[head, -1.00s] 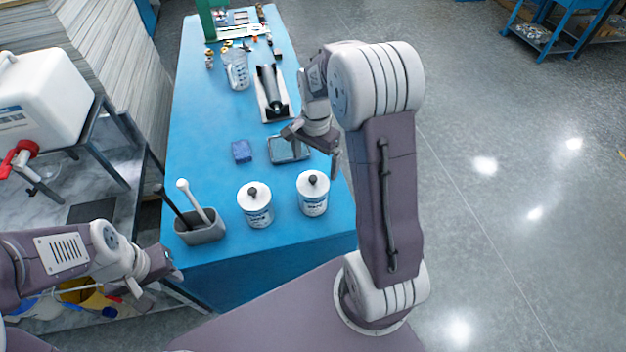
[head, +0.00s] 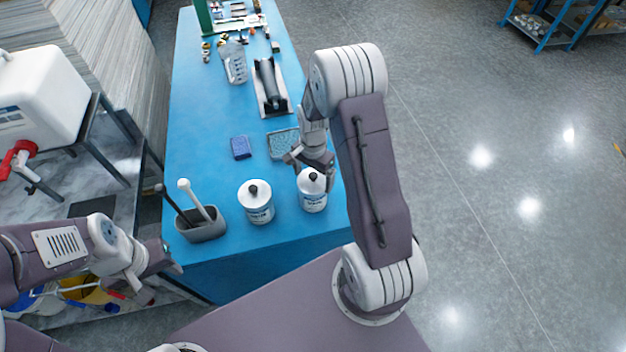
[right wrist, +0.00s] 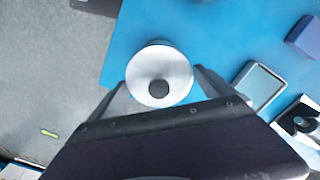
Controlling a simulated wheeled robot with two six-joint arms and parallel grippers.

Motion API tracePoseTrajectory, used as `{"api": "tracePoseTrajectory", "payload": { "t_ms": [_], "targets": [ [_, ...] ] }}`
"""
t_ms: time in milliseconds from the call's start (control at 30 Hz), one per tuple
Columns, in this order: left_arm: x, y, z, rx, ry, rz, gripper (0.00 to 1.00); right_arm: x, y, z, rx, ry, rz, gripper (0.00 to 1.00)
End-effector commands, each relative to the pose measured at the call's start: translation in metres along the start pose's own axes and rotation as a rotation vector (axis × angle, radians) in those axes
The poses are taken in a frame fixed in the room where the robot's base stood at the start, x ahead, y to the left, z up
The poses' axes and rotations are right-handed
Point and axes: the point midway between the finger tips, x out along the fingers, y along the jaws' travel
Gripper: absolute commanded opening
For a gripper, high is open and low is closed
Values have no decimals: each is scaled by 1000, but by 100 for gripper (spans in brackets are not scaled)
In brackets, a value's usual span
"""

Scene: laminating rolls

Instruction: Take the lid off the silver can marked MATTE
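Two silver-white cans with pale lids and black knobs stand upright on the blue table: a left can (head: 258,208) and a right can (head: 313,201). Their label words are too blurred to tell which reads MATTE. My right gripper (head: 315,168) is open just above and behind the right can. In the right wrist view, that can's round lid (right wrist: 150,68) and black knob (right wrist: 158,88) lie between the spread fingers, with no clear contact. Both lids are on. My left gripper (head: 160,275) is open and empty, left of the table's near corner.
A grey holder (head: 203,231) with two handled tools stands left of the cans. Behind are a blue block (head: 240,147), a shallow tray (head: 281,146), a roller on a plate (head: 269,90) and a clear jug (head: 234,66). Bare table (head: 200,130) lies at left.

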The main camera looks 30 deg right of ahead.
Motion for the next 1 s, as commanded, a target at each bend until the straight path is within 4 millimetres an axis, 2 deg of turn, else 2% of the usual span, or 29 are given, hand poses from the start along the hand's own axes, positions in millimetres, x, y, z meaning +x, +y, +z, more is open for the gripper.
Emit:
{"api": "tracePoseTrajectory", "payload": {
  "t_ms": [33,100,133,467,567,700,1000],
  "targets": [
    [0,0,0,0,0,0,36,0,0,0,0,0,0,75],
    [0,0,0,0,0,0,36,0,0,0,0,0,0,56],
    [0,0,0,0,0,0,36,0,0,0,0,0,0,52],
    [2,0,0,0,0,0,36,-6,-1,-1,0,2,-3,51],
    [5,0,0,0,0,0,36,-17,-1,-1,0,4,-5,51],
    [11,0,1,0,0,0,36,-43,0,-2,1,5,-6,51],
    [24,0,2,0,0,0,36,-83,64,-38,7,4,-3,51]
  ]
}}
